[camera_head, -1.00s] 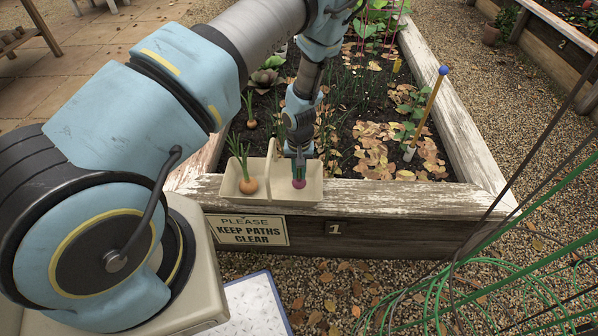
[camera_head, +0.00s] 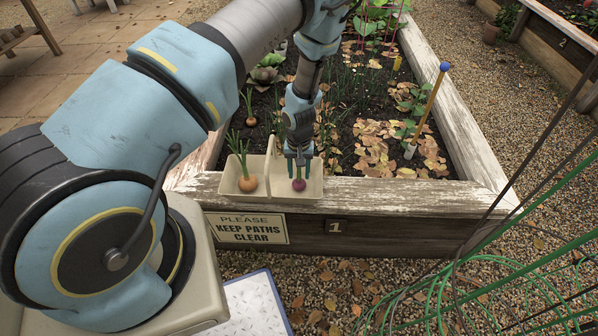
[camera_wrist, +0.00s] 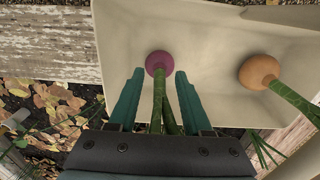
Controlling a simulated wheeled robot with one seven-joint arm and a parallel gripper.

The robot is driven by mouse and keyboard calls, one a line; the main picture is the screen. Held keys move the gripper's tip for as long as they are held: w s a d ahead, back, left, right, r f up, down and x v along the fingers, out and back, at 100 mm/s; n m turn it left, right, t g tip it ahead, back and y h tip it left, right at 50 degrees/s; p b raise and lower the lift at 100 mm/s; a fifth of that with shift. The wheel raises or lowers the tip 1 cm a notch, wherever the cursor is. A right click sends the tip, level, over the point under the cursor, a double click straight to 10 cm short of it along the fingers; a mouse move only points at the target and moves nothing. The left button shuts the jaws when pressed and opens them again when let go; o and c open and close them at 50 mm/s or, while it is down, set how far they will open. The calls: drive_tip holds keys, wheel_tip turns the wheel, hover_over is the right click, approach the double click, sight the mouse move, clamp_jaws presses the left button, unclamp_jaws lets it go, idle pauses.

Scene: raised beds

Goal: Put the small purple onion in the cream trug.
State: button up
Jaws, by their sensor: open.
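The small purple onion (camera_head: 299,185) is in the right compartment of the cream trug (camera_head: 312,195), its green leaves pointing up. In the wrist view the purple onion (camera_wrist: 159,62) shows against the trug's pale inside (camera_wrist: 205,35), with its leaves running back between the fingers. My gripper (camera_head: 299,160) is open just above the onion, its two teal fingers (camera_wrist: 157,88) apart on either side of the leaves. An orange-brown onion (camera_head: 248,184) lies in the left compartment; it also shows in the wrist view (camera_wrist: 259,72).
The trug stands on the weathered front board of the raised bed (camera_head: 400,195). Its handle (camera_head: 268,155) rises between the compartments, left of my gripper. Another onion (camera_head: 251,121) grows in the soil behind. A blue-topped stake (camera_head: 428,108) stands at the right.

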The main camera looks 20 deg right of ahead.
wheel_tip(320, 180, up, 12)
drive_tip(key=shift+r+p, duration=0.1)
drive_tip(key=shift+p, duration=0.3)
drive_tip(key=shift+r, duration=0.6)
drive_tip(key=w+a+r+n+h, duration=0.1)
drive_tip(key=w+a+r+n, duration=0.15)
drive_tip(key=a+r, duration=1.35)
drive_tip(key=s+a+r, duration=0.3)
drive_tip(key=a+r, duration=0.1)
drive_tip(key=a, duration=0.3)
drive_tip(key=s+a+r+n+t, duration=0.1)
drive_tip(key=s+a+r, duration=0.2)
drive_tip(key=a+r, duration=0.2)
drive_tip(key=shift+s+a+t+y, duration=0.3)
drive_tip(key=shift+a+y, duration=0.1)
drive_tip(key=shift+a, duration=0.7)
drive_tip(key=shift+r, duration=0.15)
